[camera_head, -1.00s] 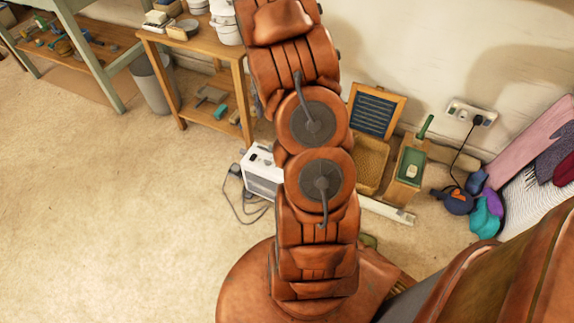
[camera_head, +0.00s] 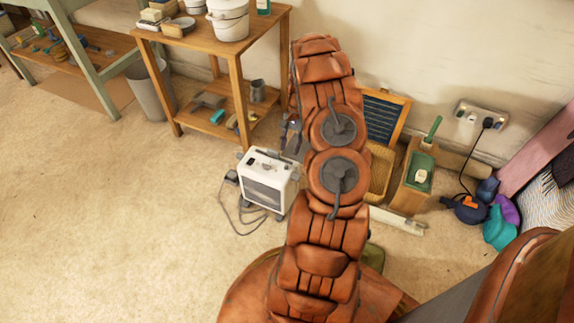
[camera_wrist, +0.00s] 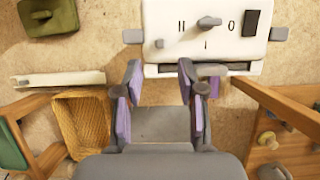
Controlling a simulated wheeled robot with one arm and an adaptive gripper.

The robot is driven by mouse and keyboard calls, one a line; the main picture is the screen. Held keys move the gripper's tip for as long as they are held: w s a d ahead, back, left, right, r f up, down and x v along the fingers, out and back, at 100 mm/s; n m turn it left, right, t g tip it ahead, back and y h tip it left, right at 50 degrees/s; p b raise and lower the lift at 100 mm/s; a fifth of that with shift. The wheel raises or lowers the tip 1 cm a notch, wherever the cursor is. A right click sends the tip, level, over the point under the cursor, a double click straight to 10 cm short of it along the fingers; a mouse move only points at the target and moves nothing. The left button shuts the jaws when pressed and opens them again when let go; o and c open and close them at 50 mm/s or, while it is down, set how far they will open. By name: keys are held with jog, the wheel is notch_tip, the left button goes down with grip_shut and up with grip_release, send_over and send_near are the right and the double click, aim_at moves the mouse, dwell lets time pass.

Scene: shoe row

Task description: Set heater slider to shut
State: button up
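The heater (camera_head: 268,183) is a white box with a dark front grille, standing on the floor left of my arm in the head view. In the wrist view the heater's white top (camera_wrist: 180,35) has a grey knob (camera_wrist: 209,22), printed marks and a black rocker-like part (camera_wrist: 251,22). A small grey tab (camera_wrist: 208,70) sits at a dark slot along its near edge; I cannot tell for sure that it is the slider, nor its setting. My gripper (camera_wrist: 160,80) is open and empty, its fingertips just short of that edge. In the head view the gripper (camera_head: 291,136) is partly hidden by my arm.
A wooden side table (camera_head: 235,75) stands behind the heater. A wicker basket (camera_wrist: 80,122) and a white bar (camera_wrist: 58,80) lie to the left in the wrist view. A grey cord (camera_head: 238,218) lies on the floor left of the heater. Open carpet lies further left.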

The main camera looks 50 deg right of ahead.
aim_at(287, 165)
jog(key=b+x, duration=0.2)
jog(key=x, duration=0.5)
jog(key=shift+f, duration=0.1)
grip_shut()
dwell(0.6)
